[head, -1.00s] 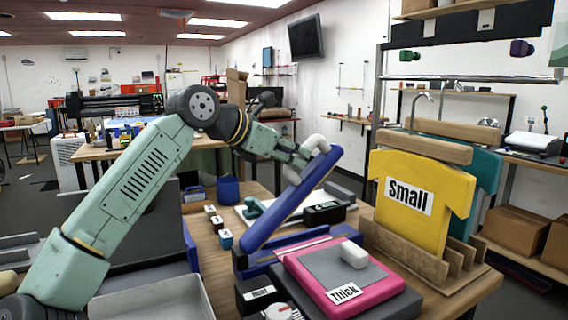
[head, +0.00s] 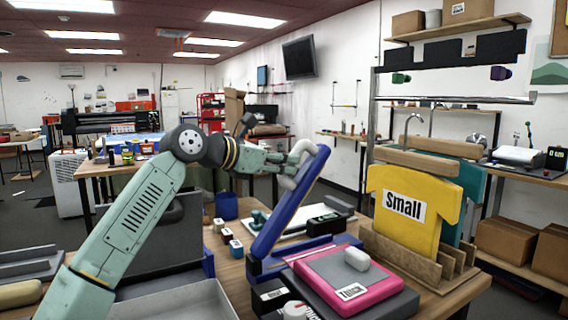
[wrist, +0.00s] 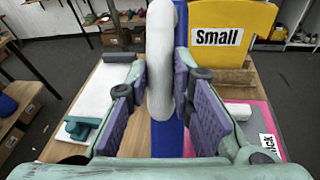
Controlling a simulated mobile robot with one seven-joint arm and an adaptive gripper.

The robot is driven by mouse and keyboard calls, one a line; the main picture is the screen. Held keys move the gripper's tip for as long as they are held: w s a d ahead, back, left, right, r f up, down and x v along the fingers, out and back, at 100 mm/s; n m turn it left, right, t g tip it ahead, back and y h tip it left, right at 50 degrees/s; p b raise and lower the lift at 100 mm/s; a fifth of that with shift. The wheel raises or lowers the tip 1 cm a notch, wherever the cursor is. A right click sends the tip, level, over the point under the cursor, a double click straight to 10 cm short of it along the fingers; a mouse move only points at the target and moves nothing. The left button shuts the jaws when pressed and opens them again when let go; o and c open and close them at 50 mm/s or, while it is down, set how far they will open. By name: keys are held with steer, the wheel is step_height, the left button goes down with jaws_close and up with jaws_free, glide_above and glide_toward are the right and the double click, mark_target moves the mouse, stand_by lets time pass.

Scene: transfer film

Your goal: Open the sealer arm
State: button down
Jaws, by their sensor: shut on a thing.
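The blue sealer arm (head: 290,205) stands raised and steeply tilted above its blue base (head: 310,252) on the wooden table. A white handle (head: 304,150) curves at its upper end. My gripper (head: 283,163) reaches in from the left and is at this handle. In the wrist view the white handle (wrist: 160,75) stands between the two purple finger pads of my gripper (wrist: 163,92), which are closed on it. The blue arm (wrist: 167,138) shows beneath the handle there. The exact contact on the far side of the handle is hidden.
A pink pad labelled "Thick" (head: 325,271) lies right of the sealer. A yellow "Small" shirt form (head: 418,212) stands in a wooden rack behind it. Small bottles (head: 228,235) and a blue cup (head: 227,206) stand left. A grey tray (head: 180,305) is in front.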

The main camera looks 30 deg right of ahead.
steer(key=c, duration=1.4)
jaws_free()
steer(key=v, duration=1.2)
